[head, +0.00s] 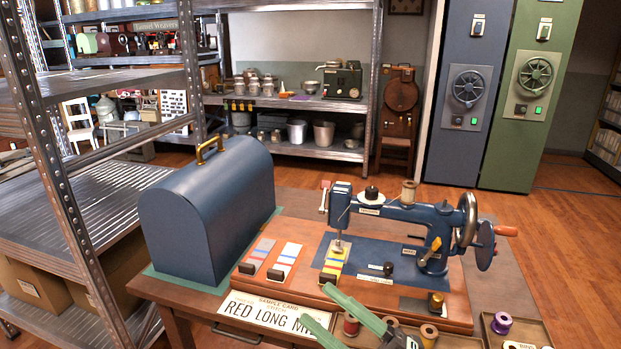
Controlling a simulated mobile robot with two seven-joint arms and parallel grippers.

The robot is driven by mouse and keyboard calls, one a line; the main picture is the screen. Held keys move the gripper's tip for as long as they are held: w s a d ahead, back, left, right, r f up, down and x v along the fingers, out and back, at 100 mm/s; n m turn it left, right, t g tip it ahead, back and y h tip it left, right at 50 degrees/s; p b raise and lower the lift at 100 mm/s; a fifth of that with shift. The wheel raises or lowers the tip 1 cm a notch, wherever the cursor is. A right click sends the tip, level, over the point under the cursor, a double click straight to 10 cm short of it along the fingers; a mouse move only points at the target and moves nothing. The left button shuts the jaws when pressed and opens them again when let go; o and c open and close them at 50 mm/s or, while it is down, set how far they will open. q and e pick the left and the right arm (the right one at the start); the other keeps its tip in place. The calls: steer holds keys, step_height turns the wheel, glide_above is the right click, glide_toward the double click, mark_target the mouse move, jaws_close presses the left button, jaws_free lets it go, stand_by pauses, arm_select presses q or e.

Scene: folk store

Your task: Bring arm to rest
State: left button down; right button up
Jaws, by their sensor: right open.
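My right gripper (315,304) reaches in from the bottom edge of the head view. Its two pale green fingers are apart with nothing between them. Most of my right arm lies outside the picture. My left gripper does not show.
A blue domed case (210,215) stands left on the table. Thread spools (428,335) and a tray (540,328) sit close to the gripper at the front right. A metal shelf (60,200) stands at the left. Open wooden floor (560,235) lies to the right.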

steer(key=w+d+f+m+t+h, duration=0.1)
steer(key=d+f+m+t+h, duration=0.55)
steer(key=f+m+h, duration=0.8)
steer(key=s+d+f+m+g+h, duration=0.1)
steer(key=s+d+f+m+g, duration=0.35)
steer(key=f, duration=0.45)
steer(key=s+d+f+m+g+h, duration=0.1)
steer(key=s+f+m+g, duration=0.3)
steer(key=s+f, duration=0.45)
arm_select(q)
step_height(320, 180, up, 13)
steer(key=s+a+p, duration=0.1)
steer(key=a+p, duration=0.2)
steer(key=p, duration=1.4)
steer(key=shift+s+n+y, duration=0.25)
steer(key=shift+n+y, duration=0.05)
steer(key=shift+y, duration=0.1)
arm_select(e)
step_height(320, 180, up, 12)
steer(key=s+d, duration=0.2)
steer(key=shift+f+n+g, duration=0.25)
steer(key=shift+n+g, duration=0.05)
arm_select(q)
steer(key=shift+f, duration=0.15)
arm_select(e)
steer(key=shift+d+h, duration=0.1)
steer(key=shift+h, duration=0.15)
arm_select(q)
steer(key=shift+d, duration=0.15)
